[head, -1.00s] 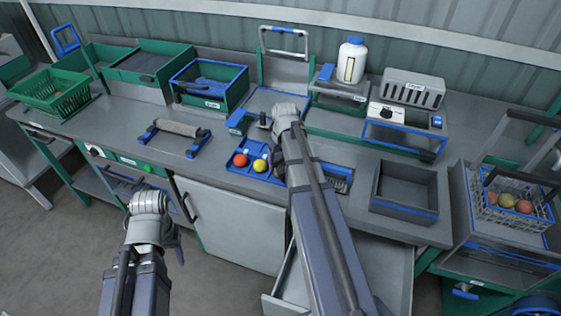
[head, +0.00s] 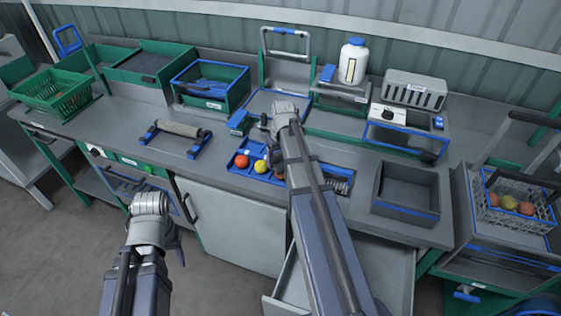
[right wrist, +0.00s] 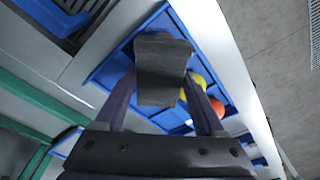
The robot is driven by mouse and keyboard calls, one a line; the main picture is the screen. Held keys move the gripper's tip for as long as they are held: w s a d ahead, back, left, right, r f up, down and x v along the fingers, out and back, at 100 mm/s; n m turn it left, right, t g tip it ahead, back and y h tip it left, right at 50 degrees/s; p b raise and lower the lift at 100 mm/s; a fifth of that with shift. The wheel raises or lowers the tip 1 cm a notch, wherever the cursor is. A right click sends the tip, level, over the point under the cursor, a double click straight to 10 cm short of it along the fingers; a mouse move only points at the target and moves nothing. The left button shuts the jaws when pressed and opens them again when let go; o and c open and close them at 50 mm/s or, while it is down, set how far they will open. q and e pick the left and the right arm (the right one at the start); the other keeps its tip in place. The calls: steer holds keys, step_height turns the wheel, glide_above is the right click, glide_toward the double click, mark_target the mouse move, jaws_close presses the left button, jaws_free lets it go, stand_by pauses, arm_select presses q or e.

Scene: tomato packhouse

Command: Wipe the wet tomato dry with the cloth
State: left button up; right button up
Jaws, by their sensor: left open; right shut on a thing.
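A red tomato (head: 241,160) and a yellow tomato (head: 260,166) lie in a blue tray (head: 236,170) at the front of the bench. Which one is wet cannot be told. Both show partly in the right wrist view, yellow (right wrist: 197,82) and red (right wrist: 217,106), behind my right finger. My right gripper (right wrist: 162,100) is shut on a dark grey piece that looks like the cloth (right wrist: 160,65), above the tray and beside the tomatoes. In the head view my right arm hides most of this gripper. My left gripper (head: 179,250) is open and empty, low in front of the bench.
A roller on a blue stand (head: 180,130) is left of the tray. A grey open bin (head: 405,190) stands to the right. A wire basket with several fruits (head: 515,210) is at far right. An open drawer (head: 345,270) juts out below.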

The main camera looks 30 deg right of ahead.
mark_target(284, 168)
stand_by(0.3)
steer(key=shift+s+a, duration=0.2)
steer(key=shift+s, duration=1.85)
steer(key=shift+w, duration=0.15)
steer(key=shift+w+d, duration=0.2)
steer(key=shift+w, duration=1.85)
steer(key=shift+s, duration=0.1)
